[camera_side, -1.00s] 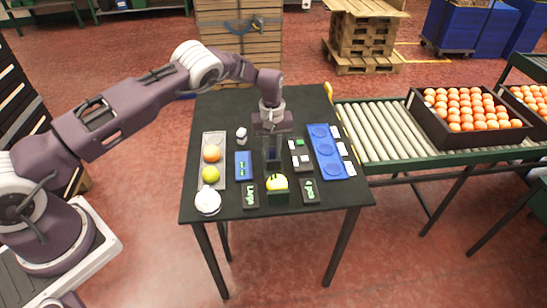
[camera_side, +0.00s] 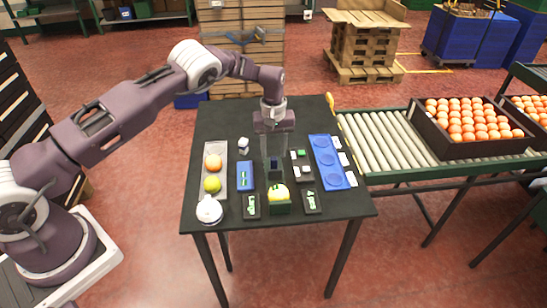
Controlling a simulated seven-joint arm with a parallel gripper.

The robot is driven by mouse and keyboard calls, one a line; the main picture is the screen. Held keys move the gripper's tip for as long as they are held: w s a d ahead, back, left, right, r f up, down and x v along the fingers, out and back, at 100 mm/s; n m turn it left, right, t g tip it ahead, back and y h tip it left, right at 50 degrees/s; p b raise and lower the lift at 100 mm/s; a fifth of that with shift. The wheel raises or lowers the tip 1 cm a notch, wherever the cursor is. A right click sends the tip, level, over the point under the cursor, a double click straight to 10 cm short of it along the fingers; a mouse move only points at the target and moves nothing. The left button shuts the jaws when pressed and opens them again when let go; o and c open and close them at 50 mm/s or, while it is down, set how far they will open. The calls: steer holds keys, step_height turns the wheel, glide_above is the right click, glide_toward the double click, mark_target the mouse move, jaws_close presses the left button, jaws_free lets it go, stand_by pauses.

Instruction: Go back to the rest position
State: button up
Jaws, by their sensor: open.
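My gripper (camera_side: 274,164) hangs over the middle of the black table (camera_side: 300,240), pointing down, open, with nothing seen between its fingers. A yellow-green fruit (camera_side: 278,193) sits in a dark green holder (camera_side: 280,208) just in front of it.
A small blue device (camera_side: 244,176), a white round object (camera_side: 209,209), a small white item (camera_side: 243,145) and dark label blocks (camera_side: 251,206) (camera_side: 312,202) stand around. A roller conveyor (camera_side: 385,145) adjoins the right edge, bearing a crate of oranges (camera_side: 425,128).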

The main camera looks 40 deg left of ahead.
steer(key=shift+r, duration=1.75)
step_height(320, 180, up, 14)
steer(key=s+t, duration=0.1)
steer(key=s, duration=0.2)
steer(key=s+d+r+m+t+h, duration=0.15)
steer(key=s+r+m, duration=0.25)
steer(key=s+r, duration=1.1)
steer(key=s+d+m+t+y, duration=0.1)
steer(key=s+m+t, duration=0.2)
steer(key=s, duration=2)
steer(key=shift+d+m, duration=0.4)
steer(key=shift+m, duration=0.6)
